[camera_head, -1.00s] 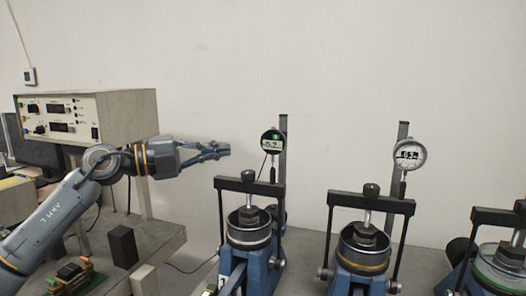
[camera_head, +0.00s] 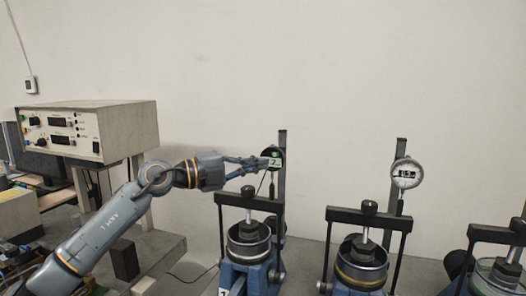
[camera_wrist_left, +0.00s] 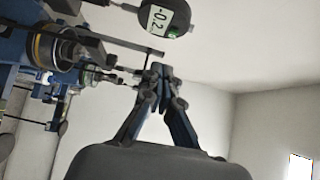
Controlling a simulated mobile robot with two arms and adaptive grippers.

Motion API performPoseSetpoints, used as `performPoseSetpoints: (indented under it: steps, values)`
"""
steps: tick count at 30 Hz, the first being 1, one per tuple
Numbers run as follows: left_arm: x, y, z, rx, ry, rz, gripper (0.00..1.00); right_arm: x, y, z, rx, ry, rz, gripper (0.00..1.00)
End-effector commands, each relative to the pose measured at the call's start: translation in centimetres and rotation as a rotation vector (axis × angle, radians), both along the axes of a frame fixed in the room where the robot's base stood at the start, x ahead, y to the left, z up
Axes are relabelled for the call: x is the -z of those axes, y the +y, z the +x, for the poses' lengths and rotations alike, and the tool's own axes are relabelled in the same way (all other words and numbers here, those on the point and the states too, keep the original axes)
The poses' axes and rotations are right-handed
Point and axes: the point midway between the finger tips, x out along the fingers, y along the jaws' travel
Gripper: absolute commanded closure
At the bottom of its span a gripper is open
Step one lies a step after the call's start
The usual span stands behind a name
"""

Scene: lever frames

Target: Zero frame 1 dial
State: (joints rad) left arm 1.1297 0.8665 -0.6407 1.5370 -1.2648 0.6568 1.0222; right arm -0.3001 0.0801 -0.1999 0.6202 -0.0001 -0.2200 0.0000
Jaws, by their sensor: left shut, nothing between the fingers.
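The frame 1 dial (camera_head: 279,153) is a round black digital gauge on an upright post above the leftmost frame. It has a pale display and a small green button. The left wrist view shows the dial (camera_wrist_left: 150,10) near the top, with its display reading about -0.2 and the green button (camera_wrist_left: 173,35) at its rim. My left gripper (camera_head: 262,163) is shut and empty, its tips overlapping the dial's left side in the head view. In the left wrist view the gripper (camera_wrist_left: 160,69) tips stand apart from the dial, below the button. My right gripper is out of view.
Frame 1 (camera_head: 248,203) has a black crossbar below the dial. A second frame (camera_head: 366,216) with a white-faced dial (camera_head: 407,173) stands to the right, and a third frame (camera_head: 494,235) is at the right edge. An instrument box (camera_head: 125,125) stands at left.

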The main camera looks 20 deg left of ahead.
Motion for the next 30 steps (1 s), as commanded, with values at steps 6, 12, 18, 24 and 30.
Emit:
performPoseSetpoints:
  steps: [6,12,18,24,30]
  values:
    - [-0.3,-0.4,3.1,-0.001,0.001,-0.002,1.0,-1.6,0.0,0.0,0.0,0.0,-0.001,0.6]
    - [-0.1,-0.5,4.2,0.0,0.0,0.0,1.0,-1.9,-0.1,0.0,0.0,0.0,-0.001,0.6]
    - [0.0,-0.4,4.3,0.001,-0.001,0.001,1.0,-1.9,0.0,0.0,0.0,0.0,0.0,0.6]
    - [-0.2,-0.4,4.5,0.0,0.001,-0.001,1.0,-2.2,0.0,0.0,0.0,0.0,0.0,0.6]
    - [-0.2,-0.5,6.0,-0.002,0.001,-0.002,1.0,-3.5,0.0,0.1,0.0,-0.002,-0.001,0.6]
